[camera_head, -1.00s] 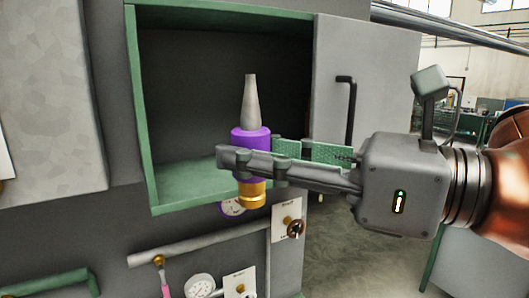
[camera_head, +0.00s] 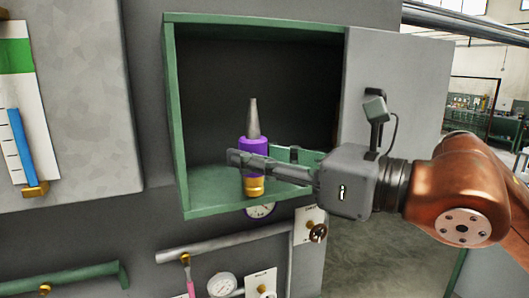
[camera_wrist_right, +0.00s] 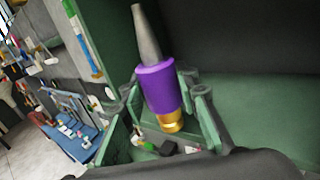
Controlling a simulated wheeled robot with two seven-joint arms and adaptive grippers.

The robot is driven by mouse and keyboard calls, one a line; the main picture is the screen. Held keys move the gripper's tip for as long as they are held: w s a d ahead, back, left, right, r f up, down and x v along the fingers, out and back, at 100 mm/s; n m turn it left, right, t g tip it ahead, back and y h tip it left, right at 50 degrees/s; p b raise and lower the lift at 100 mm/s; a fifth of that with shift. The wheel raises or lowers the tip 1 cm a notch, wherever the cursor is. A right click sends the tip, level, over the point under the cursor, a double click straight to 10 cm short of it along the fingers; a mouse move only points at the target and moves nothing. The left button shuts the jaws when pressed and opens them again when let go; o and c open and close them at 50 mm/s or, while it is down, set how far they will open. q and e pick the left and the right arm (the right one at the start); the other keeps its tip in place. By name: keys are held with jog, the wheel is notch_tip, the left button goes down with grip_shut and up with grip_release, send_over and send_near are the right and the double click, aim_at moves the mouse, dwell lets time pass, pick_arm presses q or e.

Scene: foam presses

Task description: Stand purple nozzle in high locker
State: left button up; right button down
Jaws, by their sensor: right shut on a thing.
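The purple nozzle (camera_head: 253,150) has a grey tapered tip, a purple body and a brass base. It stands upright, tip up, in my right gripper (camera_head: 250,162), which is shut on its purple body. In the head view it shows in front of the opening of the green-framed high locker (camera_head: 176,120), over the locker's floor. The right wrist view also shows the nozzle (camera_wrist_right: 160,88) between the fingers, with the green locker floor to the right. I cannot tell whether its base touches the floor. My left gripper is not in view.
The locker's grey door (camera_head: 390,110) stands open at the right, with a dark handle behind my wrist. Below are a grey pipe (camera_head: 215,243), gauges (camera_head: 222,285) and a valve knob (camera_head: 317,232). A grey cabinet (camera_head: 80,100) is at left. The locker interior looks empty.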

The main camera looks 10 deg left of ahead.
aim_at(246, 146)
jog(key=w+a+p, duration=0.2)
jog(key=w, duration=0.1)
jog(key=shift+w+a+r, duration=0.15)
jog(key=shift+w, duration=0.05)
jog(key=w+p, duration=0.1)
jog(key=w+a+p, duration=0.2)
jog(key=shift+w+a, duration=0.25)
jog(key=shift+w, duration=0.1)
jog(key=shift+f+b, duration=0.5)
jog(key=shift+f, duration=0.05)
jog(key=c, duration=1.8)
grip_release()
jog(key=o, duration=0.4)
